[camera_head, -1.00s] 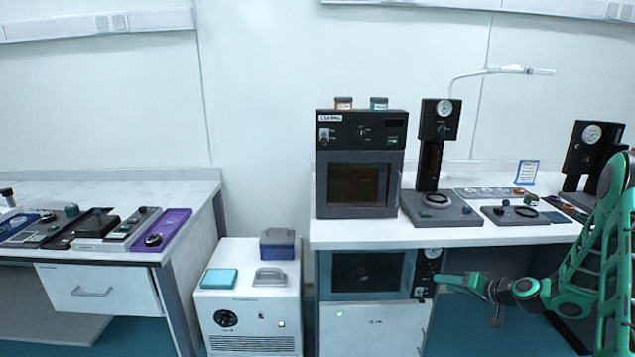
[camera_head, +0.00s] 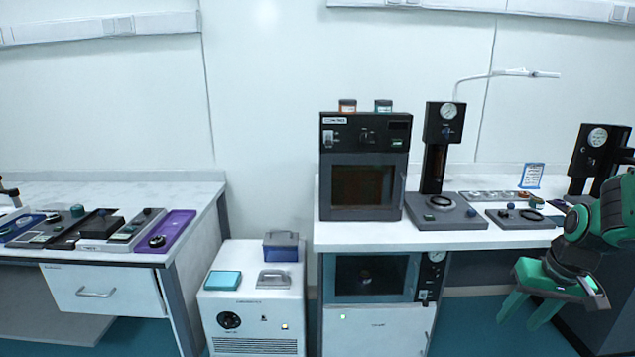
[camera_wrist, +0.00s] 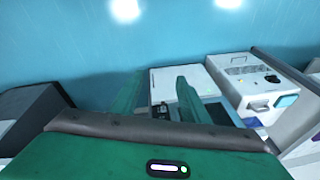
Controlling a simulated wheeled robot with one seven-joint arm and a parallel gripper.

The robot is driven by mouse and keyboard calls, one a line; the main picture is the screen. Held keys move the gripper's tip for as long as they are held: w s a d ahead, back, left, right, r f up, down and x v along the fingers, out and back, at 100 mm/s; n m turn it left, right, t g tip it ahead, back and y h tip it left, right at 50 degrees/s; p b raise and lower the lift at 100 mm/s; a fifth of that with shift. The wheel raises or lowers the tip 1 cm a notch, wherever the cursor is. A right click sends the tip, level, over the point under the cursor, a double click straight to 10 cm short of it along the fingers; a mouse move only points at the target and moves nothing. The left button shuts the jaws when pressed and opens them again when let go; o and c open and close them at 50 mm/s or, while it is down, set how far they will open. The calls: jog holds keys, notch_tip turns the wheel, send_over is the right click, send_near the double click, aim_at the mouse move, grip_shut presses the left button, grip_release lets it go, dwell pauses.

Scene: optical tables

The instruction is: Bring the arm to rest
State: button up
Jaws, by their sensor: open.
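My gripper (camera_head: 526,312) is at the right of the head view. It hangs below the level of the right bench top, in front of that bench. Its two green fingers are apart and point down and to the left, with nothing between them. My arm is folded close at the right edge, and part of it is cut off by the frame. In the wrist view my gripper (camera_wrist: 158,98) shows two separate green fingers, with a white cabinet and the floor beyond them.
The right bench (camera_head: 440,238) carries a dark oven (camera_head: 363,165) and a gauge press (camera_head: 440,165). A white floor unit (camera_head: 252,318) stands between the benches. The left bench (camera_head: 205,190) holds trays, including a purple one (camera_head: 172,232). Open floor (camera_head: 480,330) lies left of my gripper.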

jog(key=s+r+m+g, duration=0.1)
jog(key=s+r, duration=0.1)
jog(key=s, duration=0.8)
jog(key=s+a+r+m+g, duration=0.1)
jog(key=s+r+m, duration=0.1)
jog(key=s, duration=0.8)
jog(key=shift+s+a+r+m+g+h, duration=0.3)
jog(key=shift+r, duration=0.25)
jog(key=shift+w+f, duration=0.25)
jog(key=shift+w, duration=0.4)
